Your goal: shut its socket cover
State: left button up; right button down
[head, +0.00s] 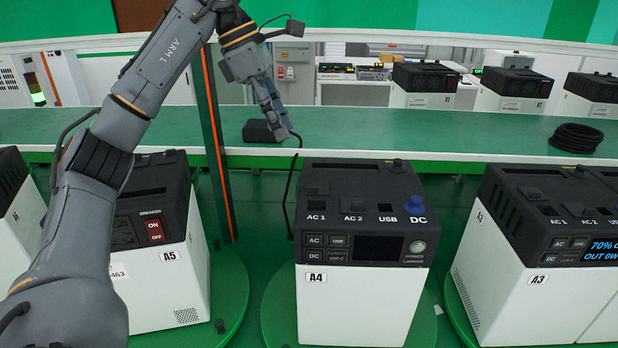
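The white unit labelled A4 (352,300) has a black top (362,185) facing me. Along it sit sockets marked AC 1, AC 2, USB and DC. I cannot tell whether either is a cover or a plug. AC 1 (317,191) looks dark. My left gripper (284,130) points down above the green bench, behind and left of A4, apart from its top. Its fingers overlap in this view, so its opening is unclear. My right gripper is out of view.
A black box (260,131) lies on the green bench (400,130) by my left fingers. A thin black cable (288,195) hangs beside A4. Unit A5 (160,270) stands left, A3 (535,290) right. A coiled black cable (575,138) lies at right on the bench.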

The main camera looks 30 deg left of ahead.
aim_at(312, 186)
pick_arm(q)
jog(key=p+x, duration=0.1)
jog(key=x, duration=1.1)
jog(key=shift+w+f, duration=0.15)
grip_shut()
jog(key=shift+d, duration=0.1)
